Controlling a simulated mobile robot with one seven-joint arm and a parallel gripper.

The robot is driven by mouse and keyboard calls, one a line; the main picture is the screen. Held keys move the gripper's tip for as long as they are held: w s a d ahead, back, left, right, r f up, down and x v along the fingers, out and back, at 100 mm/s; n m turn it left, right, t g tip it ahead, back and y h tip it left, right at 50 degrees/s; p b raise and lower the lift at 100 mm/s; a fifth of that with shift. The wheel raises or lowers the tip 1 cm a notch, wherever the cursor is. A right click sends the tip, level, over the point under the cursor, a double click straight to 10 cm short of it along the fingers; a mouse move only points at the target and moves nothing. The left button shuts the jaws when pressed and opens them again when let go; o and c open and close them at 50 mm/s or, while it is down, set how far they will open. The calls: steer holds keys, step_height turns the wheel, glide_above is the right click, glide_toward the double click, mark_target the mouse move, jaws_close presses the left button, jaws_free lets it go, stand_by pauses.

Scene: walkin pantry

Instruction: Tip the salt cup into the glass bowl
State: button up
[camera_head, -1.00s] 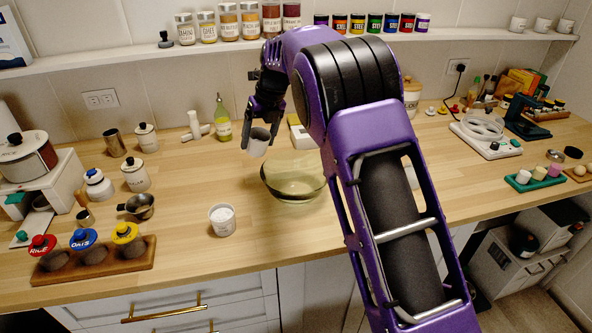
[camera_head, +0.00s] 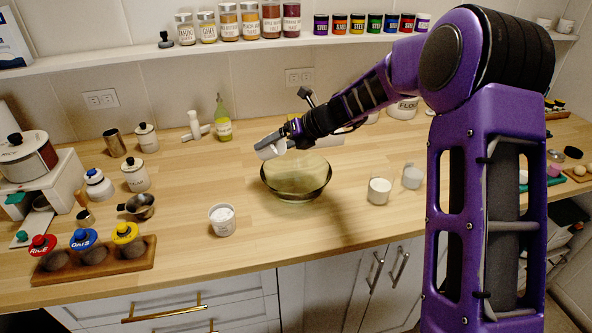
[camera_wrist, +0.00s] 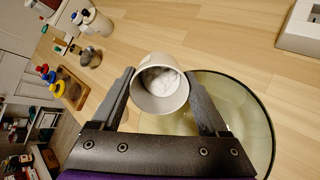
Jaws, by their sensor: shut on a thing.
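My gripper (camera_head: 276,141) is shut on a small white cup (camera_head: 270,150), above the left rear side of the glass bowl (camera_head: 297,196). In the head view the cup looks tilted, with my fingers and wrist reaching in from the right. In the wrist view the cup (camera_wrist: 160,84) sits between my two fingers, and white salt (camera_wrist: 160,80) shows inside it. The glass bowl (camera_wrist: 262,118) lies below and to the right of the cup there. The bowl is clear and greenish; I cannot see any salt in it.
A white cup of white powder (camera_head: 222,219) stands left of the bowl. Two small cups (camera_head: 379,190) (camera_head: 412,176) stand to its right. A wooden rack (camera_head: 95,262) with several lidded jars is at front left. The counter in front of the bowl is clear.

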steer(key=shift+d+r+t+y, duration=0.2)
steer(key=shift+t+y, duration=0.1)
steer(key=shift+y, duration=0.6)
